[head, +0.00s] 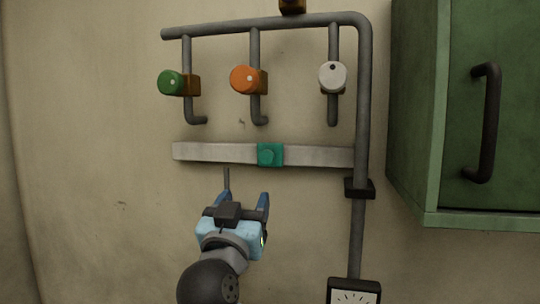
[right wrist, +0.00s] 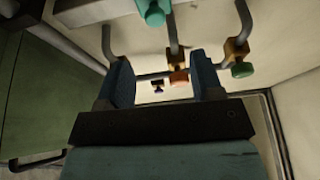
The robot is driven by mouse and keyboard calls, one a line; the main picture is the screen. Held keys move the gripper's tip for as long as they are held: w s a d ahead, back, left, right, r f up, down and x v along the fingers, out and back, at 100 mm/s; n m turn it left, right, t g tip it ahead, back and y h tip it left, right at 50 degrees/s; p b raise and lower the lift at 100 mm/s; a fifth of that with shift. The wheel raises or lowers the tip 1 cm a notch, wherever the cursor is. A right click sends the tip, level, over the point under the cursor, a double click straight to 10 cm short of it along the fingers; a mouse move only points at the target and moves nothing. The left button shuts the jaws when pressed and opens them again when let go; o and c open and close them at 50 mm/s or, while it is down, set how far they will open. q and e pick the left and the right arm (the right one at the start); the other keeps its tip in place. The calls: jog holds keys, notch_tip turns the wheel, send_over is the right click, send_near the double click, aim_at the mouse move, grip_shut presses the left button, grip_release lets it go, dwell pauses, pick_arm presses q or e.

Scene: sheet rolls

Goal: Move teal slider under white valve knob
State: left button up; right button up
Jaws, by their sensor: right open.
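The teal slider (head: 270,155) sits on a pale horizontal rail (head: 215,153), right of its middle and roughly below the orange knob. The white valve knob (head: 332,76) is above the rail and further right. My right gripper (head: 244,200) is open and empty, below the rail and a little left of the slider, apart from it in the picture. In the right wrist view the slider (right wrist: 153,12) shows at the top, beyond the open fingers (right wrist: 160,75). I cannot make out the white knob there. My left gripper is not in view.
An orange knob (head: 245,79) and a green knob (head: 172,82) hang left of the white one on grey pipes (head: 270,23). A vertical pipe (head: 357,225) with a gauge (head: 354,292) stands at the rail's right end. A green cabinet (head: 415,120) juts out at right.

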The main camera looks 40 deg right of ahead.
aim_at(265, 160)
jog(key=shift+h, duration=0.4)
jog(key=p+x, duration=0.2)
jog(key=x, duration=0.4)
jog(key=p+x, duration=0.3)
jog(key=x, duration=0.3)
jog(key=shift+s+d+r, duration=0.2)
jog(key=shift+d+r, duration=0.05)
jog(key=shift+w+d+g+p, duration=0.3)
jog(key=shift+w+d, duration=0.1)
jog(key=shift+d, duration=0.05)
grip_shut()
